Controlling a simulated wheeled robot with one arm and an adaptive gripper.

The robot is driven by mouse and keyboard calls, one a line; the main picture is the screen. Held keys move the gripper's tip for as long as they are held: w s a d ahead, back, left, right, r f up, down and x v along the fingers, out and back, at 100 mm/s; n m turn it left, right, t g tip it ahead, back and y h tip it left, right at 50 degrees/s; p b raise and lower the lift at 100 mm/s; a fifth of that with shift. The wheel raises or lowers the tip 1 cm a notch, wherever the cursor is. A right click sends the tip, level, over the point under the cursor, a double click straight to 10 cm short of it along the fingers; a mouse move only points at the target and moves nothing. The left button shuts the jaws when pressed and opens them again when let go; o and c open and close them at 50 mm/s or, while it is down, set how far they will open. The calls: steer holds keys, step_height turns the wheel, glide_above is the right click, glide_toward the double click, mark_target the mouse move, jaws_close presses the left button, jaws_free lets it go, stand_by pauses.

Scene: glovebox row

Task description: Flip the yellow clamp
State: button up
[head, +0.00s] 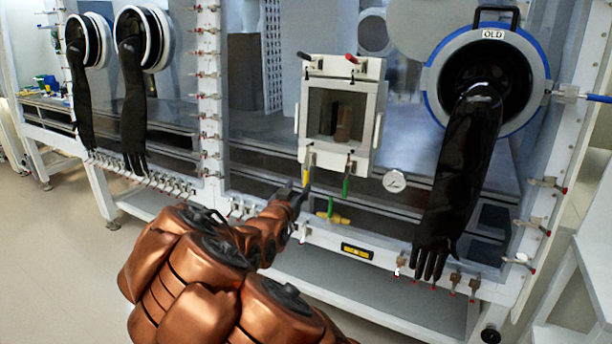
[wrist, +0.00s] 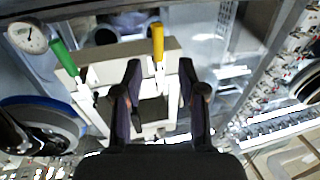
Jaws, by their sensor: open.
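The yellow clamp (head: 307,174) is at the lower left corner of the small white framed window door (head: 369,120). Its handle hangs down in the head view. In the wrist view, which looks upside down, the yellow clamp (wrist: 158,42) shows between and beyond my fingertips. My gripper (head: 296,190) is just below and left of the clamp in the head view. In the wrist view my gripper (wrist: 160,75) is open, its two dark fingers apart with nothing held between them. I cannot tell the exact gap to the clamp.
A green-handled clamp (head: 346,181) hangs right of the yellow one. Black-handled (head: 305,56) and red-handled (head: 351,58) clamps are on the door's top edge. A round gauge (head: 395,181) and a long black glove (head: 458,180) are to the right. More gloves hang at left.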

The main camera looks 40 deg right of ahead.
mark_target(306, 178)
steer(key=shift+p+x, duration=0.3)
steer(key=shift+x, duration=3.7)
steer(key=shift+s+r, duration=0.15)
steer(key=shift+c, duration=0.3)
jaws_close()
